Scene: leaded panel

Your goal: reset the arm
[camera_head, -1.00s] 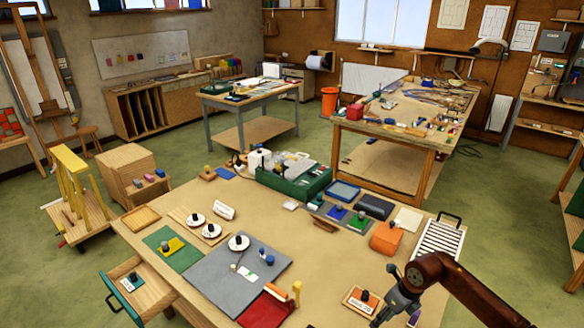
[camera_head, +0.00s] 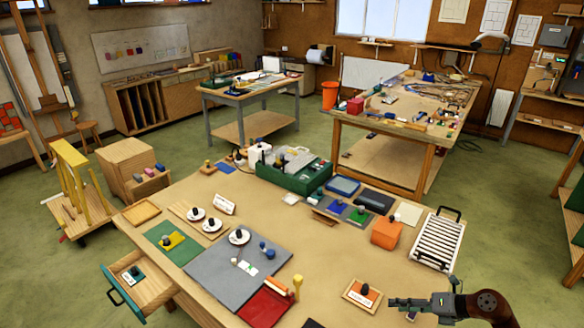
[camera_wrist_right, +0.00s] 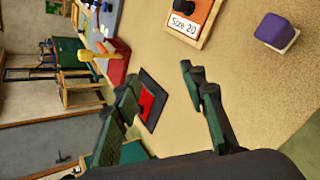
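My right gripper (camera_head: 394,303) comes in from the lower right corner of the head view and points left, just right of a small wooden tray with an orange pad and black knob (camera_head: 366,291). In the right wrist view the gripper (camera_wrist_right: 157,83) has its two dark green fingers spread apart with nothing between them. Tabletop shows beyond the fingers, with a black-framed red square (camera_wrist_right: 151,98) beside the left finger. My left arm and gripper are not in view.
The worktable (camera_head: 310,265) holds a grey mat (camera_head: 220,275), a red tray (camera_head: 262,305), an orange block (camera_head: 386,233) and a white slatted rack (camera_head: 437,242). A purple block (camera_wrist_right: 275,32) lies near the table edge. A drawer (camera_head: 150,285) stands open at left.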

